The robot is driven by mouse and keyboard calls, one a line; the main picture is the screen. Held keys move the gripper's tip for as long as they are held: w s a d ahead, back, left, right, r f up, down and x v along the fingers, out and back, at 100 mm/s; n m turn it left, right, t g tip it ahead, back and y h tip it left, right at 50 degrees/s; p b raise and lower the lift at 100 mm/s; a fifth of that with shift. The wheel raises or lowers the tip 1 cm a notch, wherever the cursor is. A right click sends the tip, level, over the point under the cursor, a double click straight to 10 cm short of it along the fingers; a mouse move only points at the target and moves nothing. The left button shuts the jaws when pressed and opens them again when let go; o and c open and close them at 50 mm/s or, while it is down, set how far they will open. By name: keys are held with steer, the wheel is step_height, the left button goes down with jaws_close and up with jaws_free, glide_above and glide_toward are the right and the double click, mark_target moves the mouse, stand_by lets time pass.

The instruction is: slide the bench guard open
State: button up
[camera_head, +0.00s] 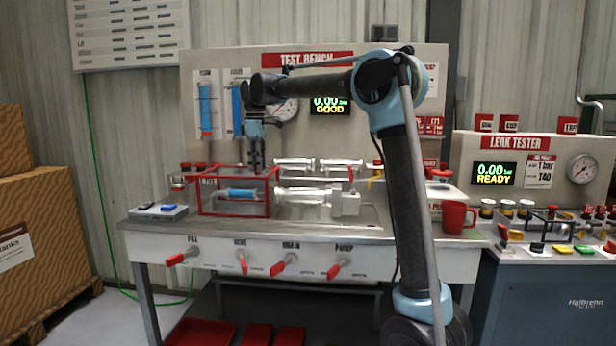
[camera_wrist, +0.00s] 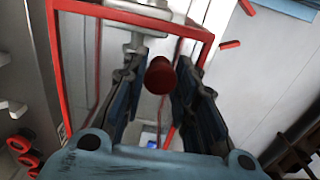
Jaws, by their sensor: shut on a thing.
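The bench guard is a clear box with a red frame (camera_head: 268,198) on the left part of the test bench. Its red frame also shows in the wrist view (camera_wrist: 57,75). A blue cylinder (camera_head: 240,194) lies inside it. My gripper (camera_head: 257,168) points down at the guard's top edge, near its right end. In the wrist view my gripper (camera_wrist: 158,90) has its two fingers on either side of a round red knob (camera_wrist: 160,76), shut on it. The exact finger contact is hard to see there.
Clear tubes and a clear block (camera_head: 345,204) stand right of the guard. A grey pad (camera_head: 158,212) lies to its left, a red mug (camera_head: 455,217) at the bench's right. Red-handled valves (camera_head: 285,264) line the front. The leak tester (camera_head: 500,148) stands further right.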

steer(key=shift+w+a, duration=0.15)
steer(key=shift+a, duration=0.35)
steer(key=shift+a, duration=1.15)
steer(key=o, duration=0.9)
steer(key=shift+r, duration=0.1)
steer(key=shift+r, duration=3.65)
